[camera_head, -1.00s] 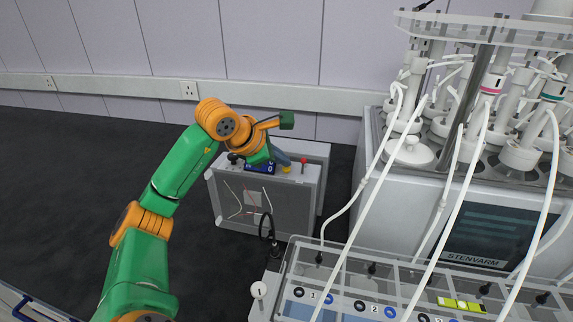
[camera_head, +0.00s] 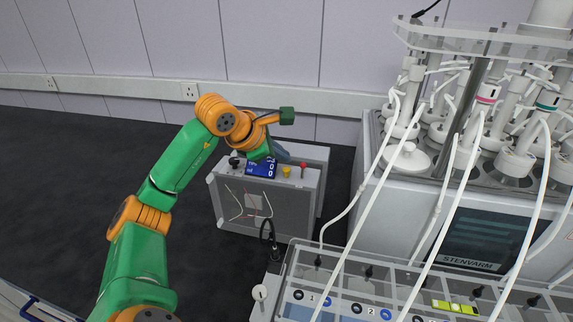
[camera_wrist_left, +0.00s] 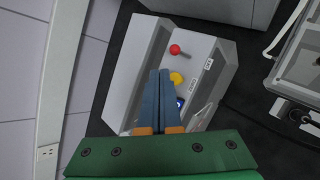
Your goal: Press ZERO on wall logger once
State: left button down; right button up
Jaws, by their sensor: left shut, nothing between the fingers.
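The logger is a grey box (camera_head: 268,203) standing low by the wall. Its sloped top has a blue lit display (camera_head: 261,168), a yellow button (camera_head: 286,171), a red knob (camera_head: 303,169) and a black knob at the left. My left gripper (camera_head: 284,156) is shut and empty, just above and behind the display, partly hidden by its wrist. In the left wrist view its shut fingertips (camera_wrist_left: 160,73) appear beside the yellow button (camera_wrist_left: 177,78), with the red knob (camera_wrist_left: 174,49) beyond. Small labels are unreadable. My right gripper is out of view.
A reactor unit (camera_head: 480,215) with white tubes and vessels stands at the right. A clear-lidded numbered rack (camera_head: 375,285) is in front of it. A black cable (camera_head: 270,235) hangs before the logger. The dark floor at the left is free.

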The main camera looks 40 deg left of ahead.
pick_arm(q)
notch_tip(320, 180, up, 5)
jog(key=p, duration=0.4)
jog(key=shift+p, duration=0.4)
dwell(0.4)
